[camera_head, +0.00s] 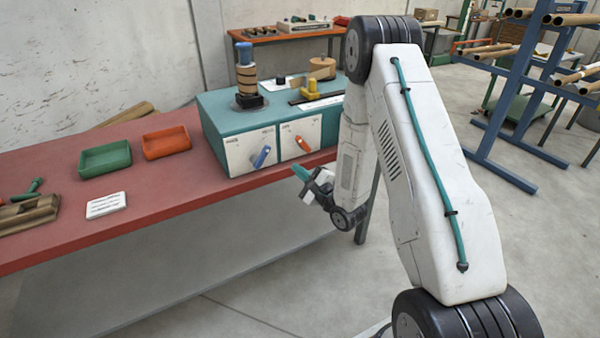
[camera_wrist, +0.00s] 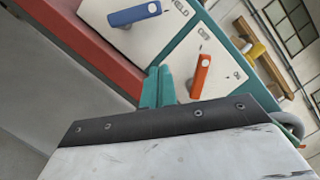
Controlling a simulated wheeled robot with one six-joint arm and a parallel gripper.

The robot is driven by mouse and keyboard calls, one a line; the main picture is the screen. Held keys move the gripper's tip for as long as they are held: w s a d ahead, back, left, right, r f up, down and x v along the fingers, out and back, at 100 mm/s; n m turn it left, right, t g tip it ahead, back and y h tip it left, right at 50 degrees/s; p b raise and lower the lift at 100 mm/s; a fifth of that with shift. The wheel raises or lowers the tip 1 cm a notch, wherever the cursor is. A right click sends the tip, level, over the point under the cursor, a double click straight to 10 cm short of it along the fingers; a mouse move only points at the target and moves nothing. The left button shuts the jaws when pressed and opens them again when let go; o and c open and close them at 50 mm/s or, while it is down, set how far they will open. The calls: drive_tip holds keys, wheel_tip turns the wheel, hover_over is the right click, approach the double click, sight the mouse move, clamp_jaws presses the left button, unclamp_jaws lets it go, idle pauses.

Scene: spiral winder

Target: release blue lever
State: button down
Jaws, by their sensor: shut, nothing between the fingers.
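The blue lever (camera_head: 261,156) is on the left white panel of the teal winder box (camera_head: 222,113), tilted with its upper end to the right. In the wrist view the blue lever (camera_wrist: 134,14) shows at the top, on a panel whose partly cut-off label ends in "IELD". The orange lever (camera_head: 302,144) is on the right panel; it also shows in the wrist view (camera_wrist: 200,76), under the label "CUT". My gripper (camera_head: 298,171) is in front of the box, near the table's front edge, apart from both levers. Its teal fingers (camera_wrist: 158,88) are shut and empty.
A spindle with a wound tube (camera_head: 246,78) stands on the box. A blue rack (camera_head: 505,95) stands at right.

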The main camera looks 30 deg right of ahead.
sight(262, 157)
drive_tip(key=w+a+r, duration=0.3)
drive_tip(key=w+a, duration=0.2)
drive_tip(key=shift+w, duration=0.4)
